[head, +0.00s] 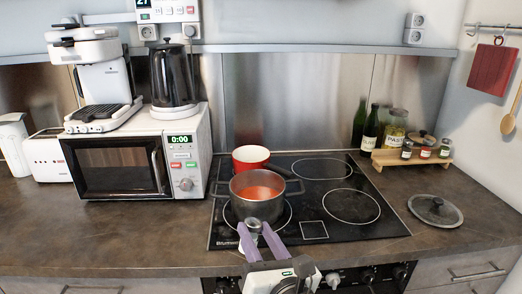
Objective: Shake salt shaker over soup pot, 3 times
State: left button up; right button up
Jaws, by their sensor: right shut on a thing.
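The soup pot (240,207) is dark grey with two side handles and holds red-orange soup (258,192). It stands on the front left part of the black cooktop. My right gripper (253,229), with purple fingers, is shut on the salt shaker (254,224), a small thing with a metallic round top. The shaker is at the near side of the pot, in front of its rim in the picture. Most of the shaker's body is hidden between the fingers. My left gripper is not in view.
A red pot (250,154) stands behind the soup pot. The cooktop (335,235) is clear on the right. A pot lid (435,210) lies on the counter at the right. A spice rack (412,159) and bottles stand at the back right. A microwave (118,168) stands left.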

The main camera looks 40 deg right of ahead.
jog(key=w+d+r+m+g+h+p, duration=0.1)
jog(key=w+d+r+m+g+h, duration=0.1)
jog(key=w+d+r+m, duration=0.45)
jog(key=w+d+r+m+g+h, duration=0.2)
jog(key=w+d+r+m, duration=0.2)
jog(key=w+r+m, duration=0.45)
notch_tip(320, 180, down, 7)
jog(key=w+m+t+y+b, duration=0.1)
jog(key=w+m, duration=0.1)
jog(key=m, duration=0.5)
jog(key=shift+w+d+m+t+y, duration=0.25)
jog(key=shift+d+m+t+y, duration=0.05)
jog(key=shift+d, duration=0.1)
jog(key=shift+p, duration=0.55)
